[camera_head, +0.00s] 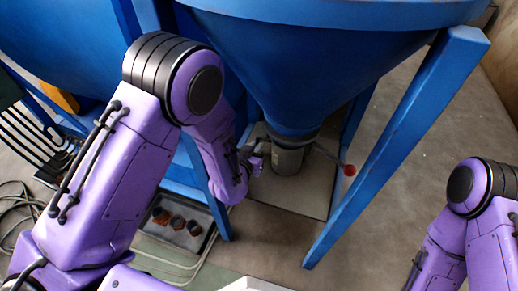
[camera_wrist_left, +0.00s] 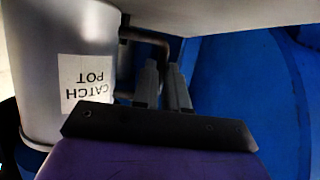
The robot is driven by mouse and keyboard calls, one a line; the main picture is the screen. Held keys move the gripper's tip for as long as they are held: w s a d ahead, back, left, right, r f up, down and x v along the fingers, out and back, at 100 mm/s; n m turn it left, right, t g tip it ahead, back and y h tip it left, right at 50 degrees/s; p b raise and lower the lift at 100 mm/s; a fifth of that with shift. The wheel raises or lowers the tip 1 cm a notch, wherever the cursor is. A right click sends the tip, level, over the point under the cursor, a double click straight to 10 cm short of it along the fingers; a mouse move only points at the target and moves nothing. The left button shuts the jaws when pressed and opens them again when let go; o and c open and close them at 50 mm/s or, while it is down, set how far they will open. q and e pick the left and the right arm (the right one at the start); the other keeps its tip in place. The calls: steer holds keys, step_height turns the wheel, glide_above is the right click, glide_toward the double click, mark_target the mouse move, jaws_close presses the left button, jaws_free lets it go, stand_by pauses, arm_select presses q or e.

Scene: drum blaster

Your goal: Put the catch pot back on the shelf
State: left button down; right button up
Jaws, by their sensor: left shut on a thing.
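The catch pot (camera_head: 288,161) is a grey metal cylinder directly below the blue hopper's outlet. In the left wrist view the catch pot (camera_wrist_left: 62,35) fills the left side, with an upside-down white label reading "CATCH POT". Its dark bent handle (camera_wrist_left: 146,38) sticks out to the right. My left gripper (camera_head: 257,161) is beside the pot on its left; in the left wrist view its fingers (camera_wrist_left: 167,84) are shut on the handle. I cannot tell whether the pot touches the plate below. My right arm shows at the right edge, but its gripper is out of view. I cannot identify the shelf.
The blue hopper (camera_head: 310,60) hangs over the pot, with a slanting blue leg (camera_head: 400,140) to the right. A red-knobbed lever (camera_head: 348,170) juts out right of the outlet. A grey plate (camera_head: 308,198) lies below. A tray (camera_head: 207,244) holds small dark items. Cables lie at left.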

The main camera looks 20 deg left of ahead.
arm_select(q)
steer(key=shift+s+r, duration=0.3)
steer(key=shift+s, duration=0.05)
steer(key=c, duration=1.6)
jaws_free()
steer(key=shift+w+f, duration=0.1)
steer(key=shift+f, duration=0.2)
steer(key=o, duration=0.4)
steer(key=shift+d, duration=0.1)
steer(key=shift+o, duration=0.2)
steer(key=shift+r, duration=0.1)
steer(key=shift+r, duration=0.15)
steer(key=p+v, duration=0.2)
steer(key=v, duration=1)
steer(key=shift+p, duration=0.4)
